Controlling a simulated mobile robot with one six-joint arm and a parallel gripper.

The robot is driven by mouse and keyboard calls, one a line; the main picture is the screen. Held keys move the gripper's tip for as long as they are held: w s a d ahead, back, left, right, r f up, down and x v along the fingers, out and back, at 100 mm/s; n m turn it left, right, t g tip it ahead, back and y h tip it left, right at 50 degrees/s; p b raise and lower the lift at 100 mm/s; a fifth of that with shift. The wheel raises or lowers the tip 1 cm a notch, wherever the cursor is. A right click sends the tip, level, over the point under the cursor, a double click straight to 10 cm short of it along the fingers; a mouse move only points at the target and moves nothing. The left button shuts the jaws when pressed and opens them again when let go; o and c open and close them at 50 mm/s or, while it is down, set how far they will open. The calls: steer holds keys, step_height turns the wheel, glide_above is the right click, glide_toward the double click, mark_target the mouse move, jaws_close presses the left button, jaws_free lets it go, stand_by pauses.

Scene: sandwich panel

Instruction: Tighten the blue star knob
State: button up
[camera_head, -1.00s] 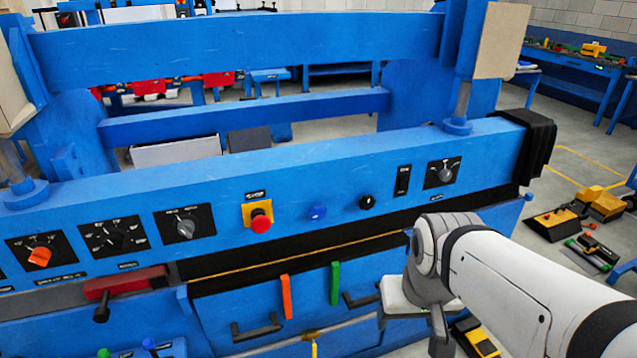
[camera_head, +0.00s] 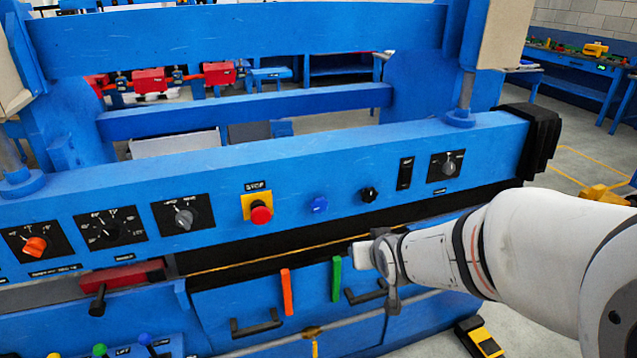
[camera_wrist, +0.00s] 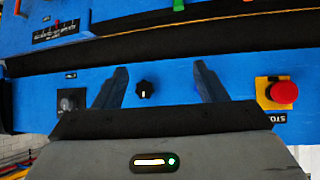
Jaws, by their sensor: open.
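The blue star knob (camera_head: 319,204) sits on the front of the blue panel, between the yellow-backed red stop button (camera_head: 261,213) and a black knob (camera_head: 369,194). My gripper (camera_wrist: 161,67) is open and empty, its two dark fingers pointing at the panel. In the wrist view the black knob (camera_wrist: 145,88) shows between the fingers, and the stop button (camera_wrist: 284,92) is to the right. In the head view my wrist is below and right of the knobs, with the fingers not clearly visible.
A black switch (camera_head: 405,173) and a dial (camera_head: 447,166) sit to the right of the knobs. More dials (camera_head: 183,217) line the left. Below the panel are an orange handle (camera_head: 287,291), a green handle (camera_head: 337,278) and a red-based lever (camera_head: 100,299).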

mark_target(320, 208)
steer(key=w+a+t+y, duration=0.1)
steer(key=w+a+t, duration=0.1)
steer(key=w, duration=0.3)
steer(key=w+a+f+n+t+y+b, duration=0.1)
steer(key=w+a+t+y, duration=0.1)
steer(key=w+a, duration=0.2)
steer(key=w+a+n+t+y, duration=0.1)
steer(key=w+a+t, duration=0.2)
steer(key=w+a, duration=0.1)
steer(key=shift+w+f+y+b, duration=0.15)
steer(key=shift+w+y+b, duration=0.2)
steer(key=shift+w, duration=0.55)
steer(key=c, duration=1)
